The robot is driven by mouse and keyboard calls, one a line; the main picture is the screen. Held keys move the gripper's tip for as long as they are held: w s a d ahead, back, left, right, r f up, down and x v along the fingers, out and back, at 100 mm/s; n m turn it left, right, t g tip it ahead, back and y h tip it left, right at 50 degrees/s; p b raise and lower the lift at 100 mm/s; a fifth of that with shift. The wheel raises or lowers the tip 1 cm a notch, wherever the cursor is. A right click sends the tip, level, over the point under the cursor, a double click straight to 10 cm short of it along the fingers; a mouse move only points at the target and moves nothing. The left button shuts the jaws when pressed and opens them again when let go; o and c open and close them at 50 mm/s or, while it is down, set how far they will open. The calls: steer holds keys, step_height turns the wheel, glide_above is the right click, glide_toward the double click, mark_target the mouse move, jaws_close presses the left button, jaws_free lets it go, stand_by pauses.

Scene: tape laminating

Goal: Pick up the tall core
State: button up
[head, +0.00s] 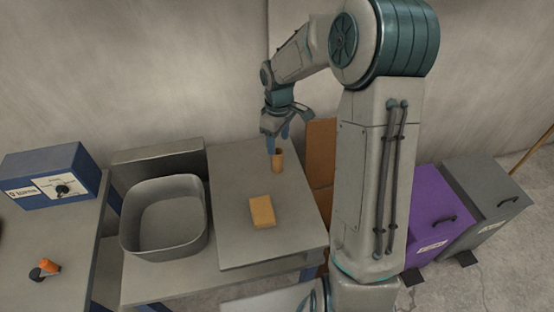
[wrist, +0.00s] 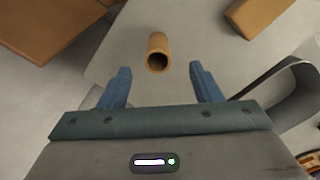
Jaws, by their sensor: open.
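The tall core (head: 277,160) is a tan, hollow tube standing upright on the grey table top (head: 230,180), near its back right. In the wrist view the core (wrist: 159,52) shows its dark open end, a little beyond the fingertips and roughly centred between them. My gripper (head: 277,136) hangs above the core in the head view, with its blue fingers pointing down. In the wrist view my gripper (wrist: 160,72) is open, with nothing between its fingers. Whether a finger touches the core in the head view is hard to tell.
A tan block (head: 263,212) lies on the same table, in front of the core. A grey basin (head: 165,240) stands to the left. A brown panel or box (head: 320,150) is just right of the table. Purple (head: 436,214) and grey (head: 484,200) bins stand further right.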

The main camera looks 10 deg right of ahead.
mark_target(277, 151)
steer(key=shift+w+f+p, duration=0.15)
steer(key=shift+f+p, duration=0.2)
steer(key=shift+f, duration=1.75)
steer(key=shift+w+f+p, duration=0.15)
steer(key=shift+f+p, duration=0.15)
steer(key=shift+f, duration=1.8)
steer(key=c, duration=1.1)
